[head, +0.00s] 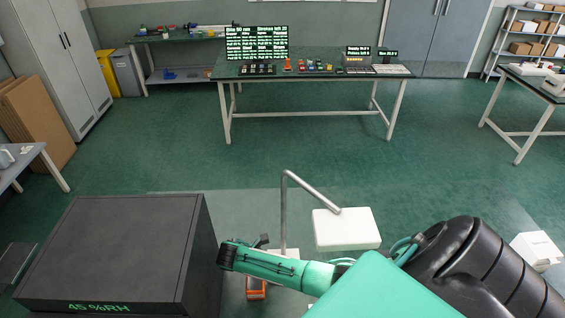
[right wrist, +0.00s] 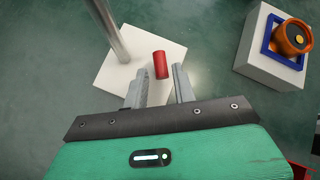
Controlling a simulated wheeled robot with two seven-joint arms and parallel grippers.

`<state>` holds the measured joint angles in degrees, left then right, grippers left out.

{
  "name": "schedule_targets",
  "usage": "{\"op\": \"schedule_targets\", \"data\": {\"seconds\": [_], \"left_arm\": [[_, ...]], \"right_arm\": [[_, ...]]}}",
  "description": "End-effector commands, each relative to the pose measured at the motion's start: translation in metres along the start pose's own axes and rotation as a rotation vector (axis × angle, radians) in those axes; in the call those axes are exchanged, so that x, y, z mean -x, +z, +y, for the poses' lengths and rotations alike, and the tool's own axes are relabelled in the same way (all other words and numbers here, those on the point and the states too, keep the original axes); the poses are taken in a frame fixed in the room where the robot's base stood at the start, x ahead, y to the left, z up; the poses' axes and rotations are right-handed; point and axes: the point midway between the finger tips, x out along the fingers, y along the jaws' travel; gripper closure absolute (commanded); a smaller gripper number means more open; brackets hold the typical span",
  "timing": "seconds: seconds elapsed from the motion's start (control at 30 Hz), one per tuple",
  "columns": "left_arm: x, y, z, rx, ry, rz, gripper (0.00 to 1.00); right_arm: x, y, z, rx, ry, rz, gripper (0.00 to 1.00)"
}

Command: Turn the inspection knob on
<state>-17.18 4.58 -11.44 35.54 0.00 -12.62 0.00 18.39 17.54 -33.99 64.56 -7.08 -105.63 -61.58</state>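In the right wrist view a round orange knob (right wrist: 293,38) with a yellow centre sits in a blue square frame on a white block, at the upper right. No label shows which is the inspection knob. In the head view my right arm partly hides the base. My left gripper is not in view.
A dark box (head: 120,245) reading 45 %RH stands at the left. The bent post (head: 284,210) rises behind my right arm, near a white box-shaped head (head: 345,229). A far table (head: 310,80) holds screens and small items. The green floor between is clear.

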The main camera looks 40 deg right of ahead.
Motion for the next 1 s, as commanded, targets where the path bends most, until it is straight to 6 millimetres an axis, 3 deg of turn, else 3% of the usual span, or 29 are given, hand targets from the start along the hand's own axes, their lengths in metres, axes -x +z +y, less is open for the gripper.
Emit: {"op": "schedule_targets", "data": {"seconds": [0.13, 0.3, 1.0], "left_arm": [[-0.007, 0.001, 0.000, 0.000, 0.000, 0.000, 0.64], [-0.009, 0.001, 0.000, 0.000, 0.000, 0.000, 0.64], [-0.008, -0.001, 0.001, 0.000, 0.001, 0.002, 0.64]], "right_arm": [[0.019, -0.002, 0.000, 0.000, 0.001, 0.001, 0.73], [0.029, 0.000, -0.001, 0.000, -0.001, 0.000, 0.73], [0.029, 0.000, -0.001, 0.000, -0.001, -0.001, 0.73]]}}
